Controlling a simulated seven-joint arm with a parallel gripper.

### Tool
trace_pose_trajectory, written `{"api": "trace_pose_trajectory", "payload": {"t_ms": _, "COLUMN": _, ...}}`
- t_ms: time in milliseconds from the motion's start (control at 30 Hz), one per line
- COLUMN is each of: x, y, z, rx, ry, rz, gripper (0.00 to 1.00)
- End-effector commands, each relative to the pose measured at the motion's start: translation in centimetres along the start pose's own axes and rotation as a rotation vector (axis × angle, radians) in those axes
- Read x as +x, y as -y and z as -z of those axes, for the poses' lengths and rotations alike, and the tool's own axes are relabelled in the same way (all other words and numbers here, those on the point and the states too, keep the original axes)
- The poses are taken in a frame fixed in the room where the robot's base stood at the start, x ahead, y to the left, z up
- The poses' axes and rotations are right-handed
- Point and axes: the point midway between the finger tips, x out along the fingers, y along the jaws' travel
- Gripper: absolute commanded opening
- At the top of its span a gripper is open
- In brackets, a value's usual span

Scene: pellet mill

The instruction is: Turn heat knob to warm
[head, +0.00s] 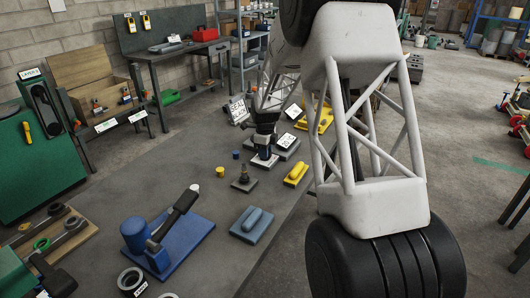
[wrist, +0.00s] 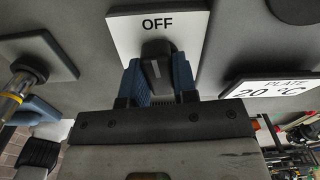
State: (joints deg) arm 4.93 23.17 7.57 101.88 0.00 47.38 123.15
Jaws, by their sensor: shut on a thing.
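The heat knob (wrist: 156,50) is a black knob with a pale line on it. In the wrist view it stands on a white plate (wrist: 121,32) beside the word OFF. My gripper (wrist: 158,78) has blue fingers, one on each side of the knob, and is shut on it. In the head view my gripper (head: 264,146) is low over a small plate (head: 264,163) on the grey bench; the knob is mostly hidden there by the gripper. A display (wrist: 272,88) reading PLATE 20 °C is to the right of the knob in the wrist view.
A small stand with a dark upright (head: 244,175) is close left of my gripper. A yellow block (head: 297,173), a blue block (head: 252,222) and a blue lever press (head: 160,240) stand on the near bench. The bench (head: 215,263) is clear between them.

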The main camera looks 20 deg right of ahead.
Motion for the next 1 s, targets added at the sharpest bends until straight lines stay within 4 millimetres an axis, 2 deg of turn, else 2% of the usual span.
{"api": "trace_pose_trajectory", "payload": {"t_ms": 267, "x": 0.07, "y": -0.05, "z": 0.03, "rx": -0.207, "ry": -0.001, "rz": -0.001, "gripper": 0.03}}
{"api": "trace_pose_trajectory", "payload": {"t_ms": 1000, "x": -0.02, "y": 0.00, "z": -0.01, "rx": -0.909, "ry": 0.000, "rz": 0.000, "gripper": 0.03}}
